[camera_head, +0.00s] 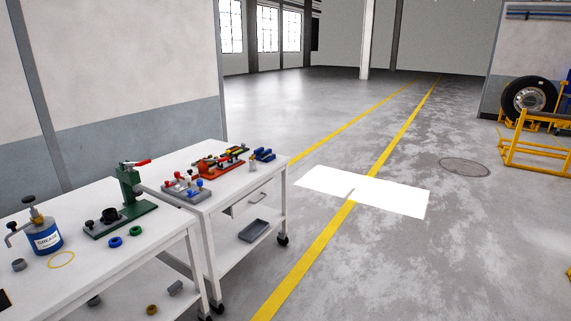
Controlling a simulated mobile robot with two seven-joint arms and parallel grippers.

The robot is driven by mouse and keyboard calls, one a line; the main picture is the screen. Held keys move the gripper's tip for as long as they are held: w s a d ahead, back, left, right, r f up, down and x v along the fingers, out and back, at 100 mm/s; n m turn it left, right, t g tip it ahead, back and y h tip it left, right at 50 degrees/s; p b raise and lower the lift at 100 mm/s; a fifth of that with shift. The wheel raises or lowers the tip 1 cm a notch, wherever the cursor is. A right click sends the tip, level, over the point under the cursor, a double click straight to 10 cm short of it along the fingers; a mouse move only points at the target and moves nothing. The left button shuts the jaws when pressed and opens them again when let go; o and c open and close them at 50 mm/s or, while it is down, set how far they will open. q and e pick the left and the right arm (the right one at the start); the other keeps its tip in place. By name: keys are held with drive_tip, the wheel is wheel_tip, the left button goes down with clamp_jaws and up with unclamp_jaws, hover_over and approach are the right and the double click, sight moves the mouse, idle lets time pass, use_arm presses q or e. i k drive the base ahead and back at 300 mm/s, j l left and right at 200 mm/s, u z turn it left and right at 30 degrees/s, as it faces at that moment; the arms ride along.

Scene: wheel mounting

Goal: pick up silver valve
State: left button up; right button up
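I cannot single out a silver valve with certainty. A grey block (186,187) with small red and blue knobs and pale metallic parts sits at the near left of the farther white cart. A small pale upright piece (253,165) stands near that cart's right edge, too small to identify. A small grey cylinder (18,265) sits on the nearer white table. Neither of my grippers shows in the view.
The nearer white table (150,250) holds a blue grease can (45,238), a green press (132,190) and several rings. The wheeled cart (274,172) carries red tooling (220,163). Open floor (390,250) lies right; a tyre (529,98) and yellow frame (537,154) stand far right.

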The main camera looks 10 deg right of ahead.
sight(252, 163)
drive_tip(key=i+l+z, duration=0.25)
drive_tip(key=i, duration=0.15)
drive_tip(key=i+l+z, duration=0.15)
drive_tip(key=i+z, duration=0.15)
drive_tip(key=i, duration=0.15)
drive_tip(key=i+z, duration=0.25)
drive_tip(key=i, duration=0.15)
drive_tip(key=i+l+z, duration=0.1)
drive_tip(key=i, duration=1.35)
drive_tip(key=i+u, duration=0.25)
drive_tip(key=i, duration=0.15)
drive_tip(key=i+l+u, duration=0.35)
drive_tip(key=i+u, duration=0.15)
drive_tip(key=i, duration=0.2)
drive_tip(key=i+l+u, duration=0.25)
drive_tip(key=u, duration=0.15)
drive_tip(key=i+l+u, duration=0.3)
drive_tip(key=u, duration=0.15)
drive_tip(key=i+l+u, duration=0.2)
drive_tip(key=l+u, duration=0.2)
drive_tip(key=i+l+u, duration=0.15)
drive_tip(key=l+u, duration=0.6)
drive_tip(key=l, duration=0.5)
drive_tip(key=i, duration=0.05)
